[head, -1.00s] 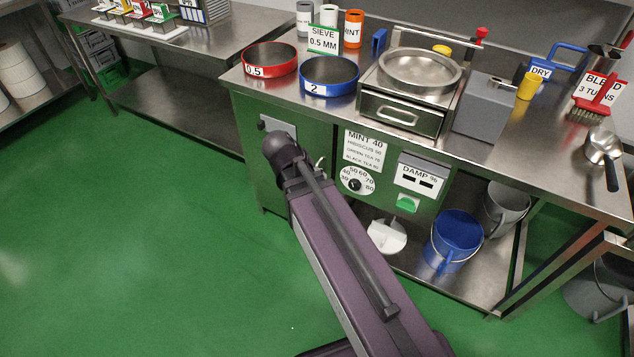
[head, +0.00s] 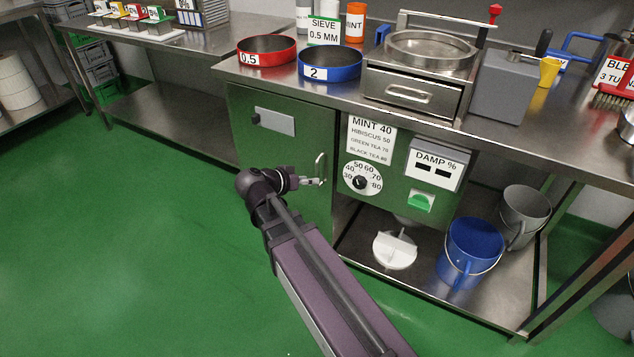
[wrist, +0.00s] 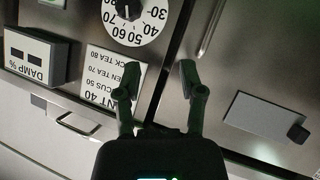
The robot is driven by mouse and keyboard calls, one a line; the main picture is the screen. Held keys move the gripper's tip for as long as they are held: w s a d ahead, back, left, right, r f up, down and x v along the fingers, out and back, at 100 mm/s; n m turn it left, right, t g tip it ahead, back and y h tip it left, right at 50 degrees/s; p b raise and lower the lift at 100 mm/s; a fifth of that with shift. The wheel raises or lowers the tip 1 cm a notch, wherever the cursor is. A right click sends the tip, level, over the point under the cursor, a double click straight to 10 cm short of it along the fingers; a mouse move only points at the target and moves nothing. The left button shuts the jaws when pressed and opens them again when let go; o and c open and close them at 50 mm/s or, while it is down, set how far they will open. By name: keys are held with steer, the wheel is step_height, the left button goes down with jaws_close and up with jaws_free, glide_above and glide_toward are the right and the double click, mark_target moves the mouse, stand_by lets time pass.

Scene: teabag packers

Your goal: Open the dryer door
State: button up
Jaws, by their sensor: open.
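The dryer door (head: 283,150) is a flat metal panel at the left of the bench front, and it looks shut. Its curved upright handle (head: 320,167) is near the door's right edge. My gripper (head: 318,181) is open close to the handle; contact cannot be told from the head view. In the wrist view, which is upside down, my gripper (wrist: 160,80) is open with no object between its fingers. There the handle (wrist: 212,28) lies beyond the fingertips, up and right. The door (wrist: 250,75) fills the right side.
Right of the door are the dial (head: 361,181), the damp meter (head: 435,165) and a green switch (head: 421,202). A blue bucket (head: 470,250) and a grey bucket (head: 524,214) stand on the lower shelf. The green floor (head: 130,240) before the door is clear.

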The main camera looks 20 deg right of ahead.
mark_target(317, 170)
steer(key=w+a+f+m+t+h+b, duration=0.3)
steer(key=f+b, duration=0.4)
steer(key=b, duration=0.7)
steer(key=shift+w+a+t+h, duration=0.4)
steer(key=shift+w+a+t, duration=0.25)
steer(key=shift+a, duration=0.5)
steer(key=shift+d, duration=0.15)
steer(key=shift+x, duration=6.8)
jaws_close()
